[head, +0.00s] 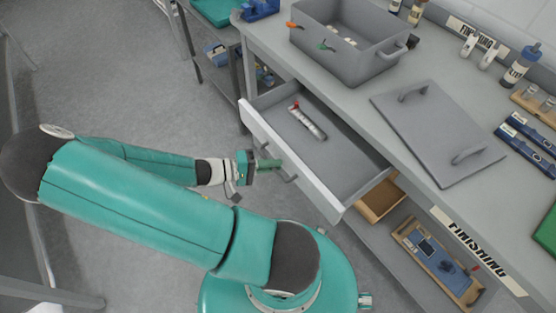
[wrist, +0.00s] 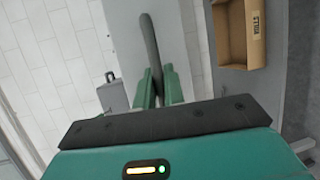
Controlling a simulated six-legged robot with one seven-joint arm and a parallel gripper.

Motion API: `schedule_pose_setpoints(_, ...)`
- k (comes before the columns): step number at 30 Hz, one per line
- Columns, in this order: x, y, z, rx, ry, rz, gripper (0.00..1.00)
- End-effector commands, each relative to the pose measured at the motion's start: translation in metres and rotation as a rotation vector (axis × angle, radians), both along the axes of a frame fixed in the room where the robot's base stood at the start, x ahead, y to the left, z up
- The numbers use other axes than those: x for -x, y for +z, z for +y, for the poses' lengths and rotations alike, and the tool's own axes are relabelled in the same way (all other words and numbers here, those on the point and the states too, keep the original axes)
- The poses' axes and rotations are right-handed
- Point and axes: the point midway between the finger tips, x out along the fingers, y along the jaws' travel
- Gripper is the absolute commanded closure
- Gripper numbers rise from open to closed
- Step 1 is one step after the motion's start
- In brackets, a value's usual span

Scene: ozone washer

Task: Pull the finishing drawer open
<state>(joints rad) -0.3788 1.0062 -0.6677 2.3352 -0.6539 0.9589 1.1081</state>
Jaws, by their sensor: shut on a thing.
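The finishing drawer (head: 327,157) is pulled out from under the grey bench top in the head view. A clear tube with a red end (head: 308,122) lies inside it. Its white front panel (head: 293,163) faces my arm, with a grey bar handle on it. My gripper (head: 268,164) is at this handle and shut on it. In the wrist view the dark handle bar (wrist: 149,45) runs between the two green fingers of my gripper (wrist: 159,85). The fingers hide part of the handle.
A grey bin (head: 345,45) and a flat grey lid with two handles (head: 437,130) stand on the bench. A FINISHING label (head: 475,248) marks its front edge. A lower shelf holds a cardboard box (head: 380,200) and a wooden tray (head: 437,262). Floor at the left is open.

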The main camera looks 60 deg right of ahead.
Motion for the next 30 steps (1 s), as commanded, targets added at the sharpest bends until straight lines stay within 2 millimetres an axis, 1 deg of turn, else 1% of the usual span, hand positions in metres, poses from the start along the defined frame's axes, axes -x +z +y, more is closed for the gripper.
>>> schedule_pose_setpoints(9, 0.0, 0.0, 0.0, 0.001, 0.0, 0.001, 1.0)
schedule_pose_setpoints(10, 0.0, 0.0, 0.0, 0.001, 0.0, 0.001, 0.85)
schedule_pose_setpoints(12, 0.0, 0.0, 0.0, 0.0, 0.0, 0.0, 0.72)
schedule_pose_setpoints(13, 0.0, 0.0, 0.0, 0.001, 0.0, -0.001, 0.68)
schedule_pose_setpoints(23, -0.002, 0.0, 0.002, 0.0, 0.001, -0.002, 0.68)
schedule_pose_setpoints(26, -0.009, 0.002, 0.008, 0.0, 0.003, -0.003, 0.68)
schedule_pose_setpoints(30, -0.027, 0.006, 0.024, -0.001, 0.004, -0.005, 0.68)
